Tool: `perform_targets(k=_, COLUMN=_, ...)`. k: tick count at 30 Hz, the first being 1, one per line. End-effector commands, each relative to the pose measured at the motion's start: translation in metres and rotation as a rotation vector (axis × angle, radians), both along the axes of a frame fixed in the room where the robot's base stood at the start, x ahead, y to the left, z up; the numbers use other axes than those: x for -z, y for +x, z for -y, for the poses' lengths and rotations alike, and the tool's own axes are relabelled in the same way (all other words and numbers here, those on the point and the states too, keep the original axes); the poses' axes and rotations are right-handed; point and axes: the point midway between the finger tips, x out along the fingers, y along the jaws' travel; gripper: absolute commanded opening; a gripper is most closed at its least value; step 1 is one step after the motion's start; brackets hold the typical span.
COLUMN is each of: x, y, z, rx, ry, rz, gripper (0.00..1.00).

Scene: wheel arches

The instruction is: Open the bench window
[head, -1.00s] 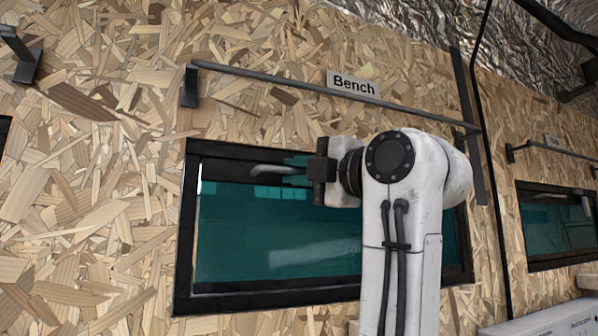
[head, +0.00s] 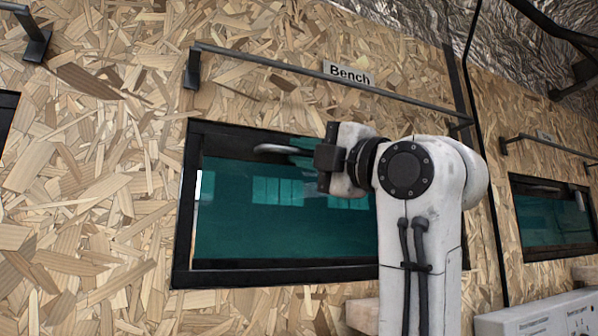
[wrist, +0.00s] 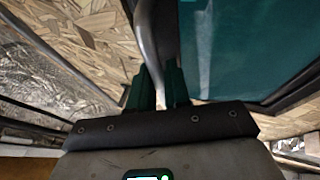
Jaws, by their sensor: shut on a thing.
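The bench window (head: 285,235) has a green pane in a black frame, under the "Bench" sign (head: 348,73). A pale strip shows at the pane's left edge. A curved grey handle (head: 270,149) is near the pane's upper left. My gripper (head: 303,148) reaches it from the right, its dark green fingers shut on the handle. In the wrist view, the handle (wrist: 148,45) runs down between the fingertips (wrist: 158,85), with the pane (wrist: 235,45) to the right. My arm hides the window's right part in the head view.
A dark rail (head: 300,70) runs across the wall above the window. A second, similar window (head: 550,215) is at the right, with a white box (head: 535,315) below it. The chipboard wall left of the bench window is mostly clear.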

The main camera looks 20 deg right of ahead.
Motion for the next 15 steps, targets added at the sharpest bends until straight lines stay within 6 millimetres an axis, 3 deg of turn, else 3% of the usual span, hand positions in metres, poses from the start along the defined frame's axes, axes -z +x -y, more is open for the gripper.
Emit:
perform_targets(k=1, x=0.012, y=-0.003, z=0.002, rx=0.004, ry=0.000, rz=0.021, gripper=0.00)
perform_targets(k=15, x=0.033, y=-0.039, z=0.001, rx=0.002, ry=-0.001, rz=0.253, gripper=0.00)
